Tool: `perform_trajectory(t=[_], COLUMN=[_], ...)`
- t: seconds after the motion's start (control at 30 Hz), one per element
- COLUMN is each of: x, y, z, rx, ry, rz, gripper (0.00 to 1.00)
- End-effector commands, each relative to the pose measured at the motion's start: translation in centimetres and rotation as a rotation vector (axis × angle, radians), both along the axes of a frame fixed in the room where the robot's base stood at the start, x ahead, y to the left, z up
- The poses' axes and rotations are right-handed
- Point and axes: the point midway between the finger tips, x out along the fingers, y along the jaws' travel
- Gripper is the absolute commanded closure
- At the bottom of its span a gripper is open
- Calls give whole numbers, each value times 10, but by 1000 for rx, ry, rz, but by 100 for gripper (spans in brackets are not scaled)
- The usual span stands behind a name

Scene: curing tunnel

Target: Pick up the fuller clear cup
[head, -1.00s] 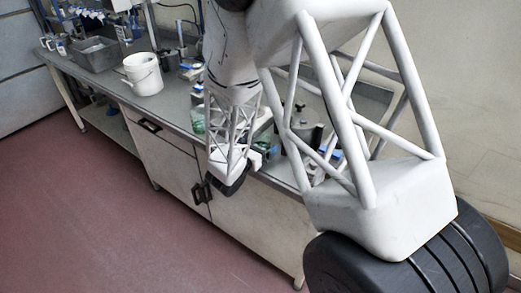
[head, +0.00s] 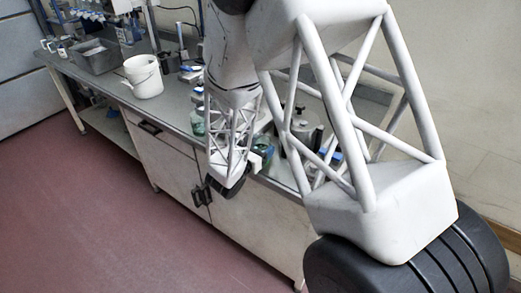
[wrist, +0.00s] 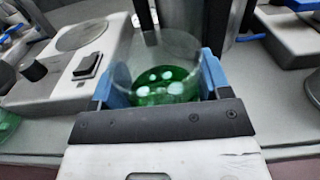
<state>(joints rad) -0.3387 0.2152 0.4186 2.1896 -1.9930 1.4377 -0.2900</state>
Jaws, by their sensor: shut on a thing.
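A clear cup (wrist: 165,88) with green liquid in its lower part stands upright between the blue fingers of my gripper (wrist: 162,80) in the wrist view. The gripper is shut on it, one finger on each side. In the head view this cup (head: 264,154) shows small beside my white gripper, partly covered by my arm. Another clear cup with green content (wrist: 5,122) is cut off at the left edge of the wrist view. It also shows on the bench left of my arm in the head view (head: 199,122). I cannot compare their fill levels well.
A grey device with a round plate (wrist: 80,36) and black switch stands behind the held cup at the left. A metal pot (head: 306,128) stands close behind on the bench (head: 183,117). A white bucket (head: 143,76) and grey bin (head: 97,57) are farther left.

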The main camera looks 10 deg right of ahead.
Motion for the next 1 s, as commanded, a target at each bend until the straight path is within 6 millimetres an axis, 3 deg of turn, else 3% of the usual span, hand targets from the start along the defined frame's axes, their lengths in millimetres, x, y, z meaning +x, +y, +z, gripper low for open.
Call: perform_trajectory(t=[0.57, 1.0], x=[0, 0], y=[0, 0], z=[9, 33], rx=[1, 2], ry=[-2, -2], rz=[0, 0], gripper=[57, 57])
